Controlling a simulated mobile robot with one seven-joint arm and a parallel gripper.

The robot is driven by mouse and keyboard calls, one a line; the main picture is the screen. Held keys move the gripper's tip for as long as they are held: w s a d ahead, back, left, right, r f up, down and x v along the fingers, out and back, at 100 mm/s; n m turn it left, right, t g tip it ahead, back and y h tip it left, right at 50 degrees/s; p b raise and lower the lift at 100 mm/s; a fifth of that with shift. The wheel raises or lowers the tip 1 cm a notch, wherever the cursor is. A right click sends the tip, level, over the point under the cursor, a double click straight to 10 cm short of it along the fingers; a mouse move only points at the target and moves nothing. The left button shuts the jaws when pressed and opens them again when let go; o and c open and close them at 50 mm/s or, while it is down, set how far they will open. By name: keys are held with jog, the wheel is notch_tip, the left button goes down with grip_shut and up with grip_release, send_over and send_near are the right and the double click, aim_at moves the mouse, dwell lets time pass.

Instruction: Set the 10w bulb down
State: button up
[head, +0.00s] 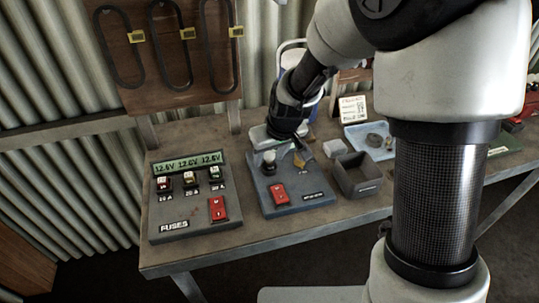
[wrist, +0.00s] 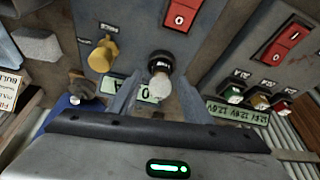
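A white bulb (head: 268,157) stands upright in a dark socket on the blue-grey tester box (head: 297,207). It also shows in the wrist view (wrist: 159,87), pale end towards the camera. No wattage can be read on it, so I cannot confirm it is the 10w bulb. My gripper (wrist: 160,95) is over the box, its two fingers apart with the bulb seen between them; I see no contact. In the head view my wrist hides part of the box's back. A yellow piece (wrist: 103,55) is beside the bulb, left in the wrist view.
A fuse box (head: 190,230) with a lit display stands left of the tester. A grey open bin (head: 357,187) and a pale blue tray (head: 355,137) holding small parts are to its right. A red switch (head: 279,195) is on the tester's front. The bench's front edge is bare.

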jog(key=shift+r, duration=0.1)
jog(key=shift+r, duration=0.25)
jog(key=p+v, duration=0.1)
jog(key=v, duration=1)
jog(key=s+d+r+m, duration=0.1)
jog(key=s+d+r, duration=0.2)
jog(key=s, duration=0.3)
jog(key=s+d+r+m+t+h, duration=0.1)
jog(key=s+d+r+m, duration=0.1)
jog(key=s+d, duration=0.3)
jog(key=s+d+r+m+h, duration=0.1)
jog(key=s+d+r, duration=0.3)
jog(key=s, duration=0.4)
jog(key=shift+d+r+m, duration=0.2)
jog(key=shift+r+m, duration=0.3)
jog(key=shift+r, duration=0.1)
jog(key=shift+c, duration=0.3)
